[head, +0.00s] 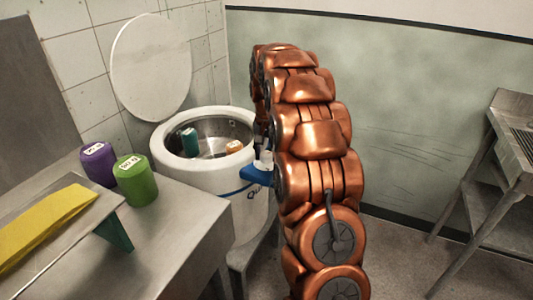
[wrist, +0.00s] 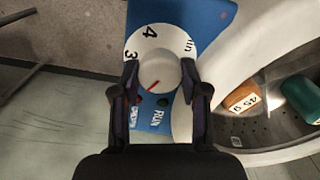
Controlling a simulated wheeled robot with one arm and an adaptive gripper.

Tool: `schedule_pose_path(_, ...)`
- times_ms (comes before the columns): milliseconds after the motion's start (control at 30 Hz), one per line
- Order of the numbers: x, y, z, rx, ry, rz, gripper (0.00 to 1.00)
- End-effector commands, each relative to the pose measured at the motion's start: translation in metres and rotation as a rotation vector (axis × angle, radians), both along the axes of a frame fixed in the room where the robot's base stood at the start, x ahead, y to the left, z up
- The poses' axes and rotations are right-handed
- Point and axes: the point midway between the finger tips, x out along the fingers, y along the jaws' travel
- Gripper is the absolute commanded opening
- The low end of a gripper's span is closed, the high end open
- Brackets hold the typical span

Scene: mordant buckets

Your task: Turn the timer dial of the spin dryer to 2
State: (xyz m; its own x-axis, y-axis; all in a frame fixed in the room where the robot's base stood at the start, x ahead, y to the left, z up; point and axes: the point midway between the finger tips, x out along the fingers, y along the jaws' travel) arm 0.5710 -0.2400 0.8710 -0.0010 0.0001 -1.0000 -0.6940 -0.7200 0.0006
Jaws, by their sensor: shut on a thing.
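The spin dryer (head: 190,178) is a white drum with its round lid (head: 150,68) raised. Its blue control panel (head: 257,176) is on the right side, partly behind my arm. In the wrist view the white timer dial (wrist: 158,68) sits on a white disc (wrist: 138,44) showing 4, 3 and part of "min". The dial's red mark points down and slightly left; the figure 2 is not visible. My gripper (wrist: 160,76) has one dark finger on each side of the dial and is shut on it. The head view mostly hides the gripper.
A teal item (head: 190,141) and an orange block (head: 235,147) are inside the drum. Purple (head: 98,165) and green (head: 136,182) containers stand on the metal table (head: 165,245) at left. A metal stand (head: 500,150) is at right, with open floor before it.

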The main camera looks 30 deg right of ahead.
Motion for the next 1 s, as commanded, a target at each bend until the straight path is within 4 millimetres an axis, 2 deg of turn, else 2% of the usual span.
schedule_pose_path(267, 0.001, -0.001, 0.001, -0.003, -0.005, -0.001, 0.09)
schedule_pose_path(300, 0.001, -0.001, 0.001, -0.003, -0.005, -0.001, 0.45)
schedule_pose_path(400, 0.001, -0.001, 0.001, -0.003, -0.004, 0.000, 0.55)
schedule_pose_path(767, 0.001, 0.000, 0.003, -0.001, -0.002, 0.001, 0.55)
schedule_pose_path(1000, 0.001, -0.001, 0.034, -0.003, -0.006, 0.001, 0.55)
